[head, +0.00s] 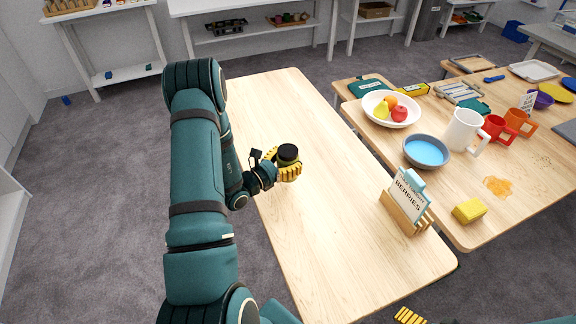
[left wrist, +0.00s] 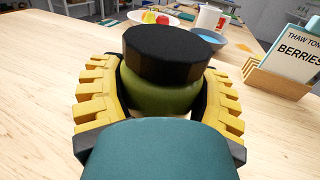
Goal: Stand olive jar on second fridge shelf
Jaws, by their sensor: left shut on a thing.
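The olive jar (head: 288,154) has a black lid and an olive-green body. It is upright at the light wooden table, near the table's left edge. My left gripper (head: 287,170) is shut around it with its yellow fingers. In the left wrist view the jar (left wrist: 163,92) stands between the two curved fingers, its lower part hidden by the gripper. I cannot tell whether its base touches the table. My right gripper (head: 408,316) shows only as yellow finger pieces at the bottom edge, mostly cut off. No fridge shelf can be made out in either view.
A wooden holder (head: 402,212) with a "BERRIES" card stands right of the jar. The near table (head: 330,240) is largely clear.

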